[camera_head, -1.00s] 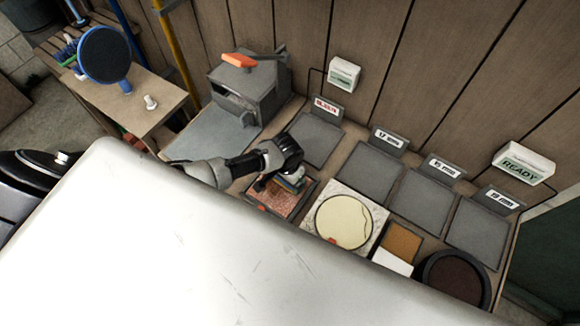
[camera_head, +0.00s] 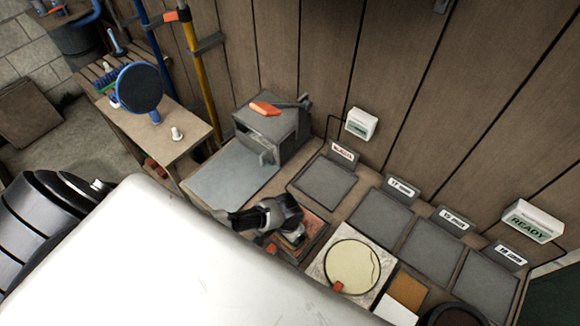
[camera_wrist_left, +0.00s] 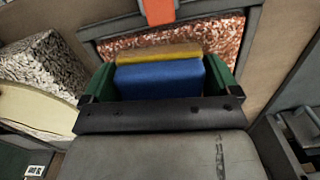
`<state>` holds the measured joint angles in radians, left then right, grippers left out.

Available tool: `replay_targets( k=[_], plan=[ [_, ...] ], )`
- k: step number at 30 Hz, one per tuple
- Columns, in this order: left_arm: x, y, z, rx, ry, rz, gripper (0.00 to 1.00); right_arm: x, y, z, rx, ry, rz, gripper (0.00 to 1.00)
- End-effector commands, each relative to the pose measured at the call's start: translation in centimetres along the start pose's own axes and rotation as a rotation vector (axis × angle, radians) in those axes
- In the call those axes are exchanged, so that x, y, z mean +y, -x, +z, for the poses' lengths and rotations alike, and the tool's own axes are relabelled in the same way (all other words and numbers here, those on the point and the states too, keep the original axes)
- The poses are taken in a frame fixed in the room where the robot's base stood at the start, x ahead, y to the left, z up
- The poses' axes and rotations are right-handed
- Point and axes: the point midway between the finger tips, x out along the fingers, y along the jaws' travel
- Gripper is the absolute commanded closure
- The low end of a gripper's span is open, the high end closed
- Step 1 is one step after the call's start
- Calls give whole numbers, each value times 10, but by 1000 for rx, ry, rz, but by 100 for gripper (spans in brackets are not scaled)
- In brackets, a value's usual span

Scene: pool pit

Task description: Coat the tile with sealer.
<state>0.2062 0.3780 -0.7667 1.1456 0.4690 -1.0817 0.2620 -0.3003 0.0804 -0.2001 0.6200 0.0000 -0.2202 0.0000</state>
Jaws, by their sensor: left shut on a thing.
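My left gripper (camera_head: 290,238) is shut on a blue block with a yellow layer, seen in the left wrist view (camera_wrist_left: 160,80) between green fingertips. The block is over a reddish speckled tile (camera_head: 318,226) in a dark frame; the tile also shows in the left wrist view (camera_wrist_left: 190,40) beyond the block. I cannot tell whether the block touches it. A round cream disc (camera_head: 352,264) lies on a speckled light slab (camera_head: 384,288) to the right; it shows partly in the left wrist view (camera_wrist_left: 30,105). My right gripper is not in view.
Several empty grey pads (camera_head: 378,220) with number signs line the wall. A grey press-like box (camera_head: 272,135) with an orange handle stands behind. A brown square (camera_head: 406,288) and a dark round pot (camera_head: 458,314) are front right. A wooden bench (camera_head: 165,140) stands left.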

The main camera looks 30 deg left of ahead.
Motion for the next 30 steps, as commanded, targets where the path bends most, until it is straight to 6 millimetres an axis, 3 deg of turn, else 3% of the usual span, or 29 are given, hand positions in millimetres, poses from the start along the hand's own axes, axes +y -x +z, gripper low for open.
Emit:
replay_targets(
  k=[5,12,24,30],
  plan=[
    [2,3,18,-7,0,0,36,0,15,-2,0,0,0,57],
    [4,2,33,-6,-1,0,36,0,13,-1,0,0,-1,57],
    [29,2,33,-14,-1,4,36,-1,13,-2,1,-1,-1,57],
    [30,1,29,-13,0,3,36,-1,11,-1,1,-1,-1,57]
  ],
)
